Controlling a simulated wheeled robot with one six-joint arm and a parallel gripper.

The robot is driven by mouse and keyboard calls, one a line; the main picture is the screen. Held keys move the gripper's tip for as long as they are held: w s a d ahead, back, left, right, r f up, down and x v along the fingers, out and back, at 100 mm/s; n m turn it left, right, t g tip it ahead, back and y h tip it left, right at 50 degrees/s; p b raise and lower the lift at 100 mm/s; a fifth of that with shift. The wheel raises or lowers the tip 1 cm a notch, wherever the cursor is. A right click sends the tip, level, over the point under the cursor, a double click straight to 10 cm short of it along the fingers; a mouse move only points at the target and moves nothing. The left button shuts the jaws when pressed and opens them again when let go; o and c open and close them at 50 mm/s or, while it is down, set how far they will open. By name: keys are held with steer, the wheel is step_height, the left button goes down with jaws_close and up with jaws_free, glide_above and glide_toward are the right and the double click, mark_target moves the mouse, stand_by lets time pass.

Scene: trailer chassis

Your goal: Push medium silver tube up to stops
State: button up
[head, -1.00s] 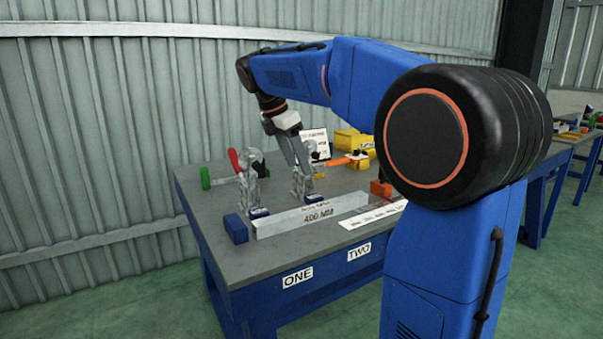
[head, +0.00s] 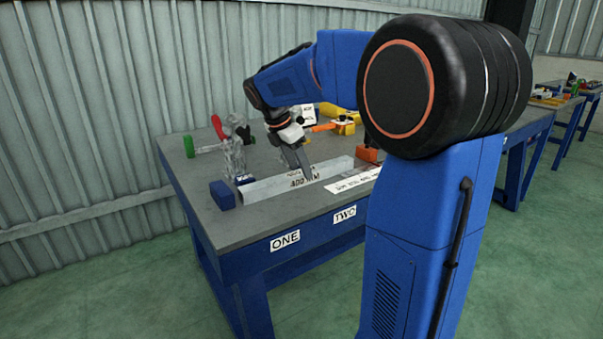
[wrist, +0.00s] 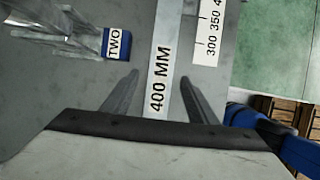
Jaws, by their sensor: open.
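The silver tube (head: 262,188), marked 400 MM, lies flat along the front part of the bench top. Its left end is close to a blue block (head: 222,196); I cannot tell if they touch. Its right end is near an orange block (head: 367,155). My gripper (head: 305,170) is over the middle of the tube, pointing down. In the wrist view my gripper (wrist: 160,73) is open, with one finger on each side of the tube (wrist: 166,40) at the 400 MM marking. I cannot tell how far the fingertips reach down beside it.
Another clamp shows in the wrist view beside a blue block marked TWO (wrist: 117,43). A white scale strip (head: 352,182) lies in front of the tube. A green part (head: 189,146) is farther back.

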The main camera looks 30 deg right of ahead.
mark_target(293, 172)
steer(key=shift+x, duration=1.45)
jaws_close()
steer(key=shift+a, duration=1.1)
steer(key=shift+w, duration=0.65)
jaws_free()
steer(key=shift+a, duration=0.1)
steer(key=v, duration=1.7)
steer(key=shift+r, duration=0.25)
